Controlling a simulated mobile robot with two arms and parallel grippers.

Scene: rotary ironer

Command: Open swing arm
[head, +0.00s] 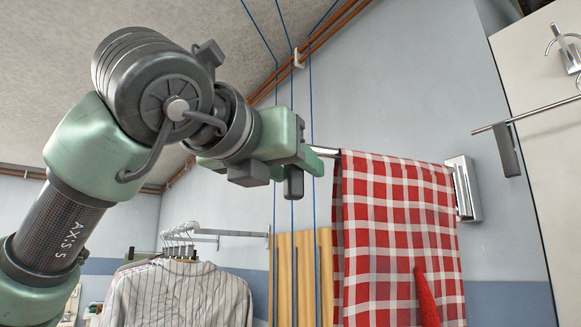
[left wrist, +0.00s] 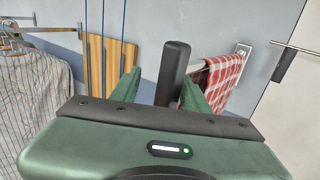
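A swing arm, a thin metal bar (head: 326,152), runs out from a wall bracket (head: 466,188) and carries a red-and-white checked cloth (head: 398,235). Its dark grip (left wrist: 173,70) stands in the left wrist view between the two green fingers of my left gripper (left wrist: 162,88). The fingers are apart, and a gap shows between the left finger and the grip. In the head view my left gripper (head: 297,160) is at the bar's free end, with the dark grip (head: 293,184) showing below it; contact is hard to tell. My right gripper is not in view.
Another metal bar (head: 540,113) with a hanging dark grip (head: 508,150) is at the right by a pale panel (head: 535,160). A striped shirt (head: 178,295) hangs on a rail (head: 220,233) at the lower left. Wooden boards (head: 303,270) and blue cords stand behind my gripper.

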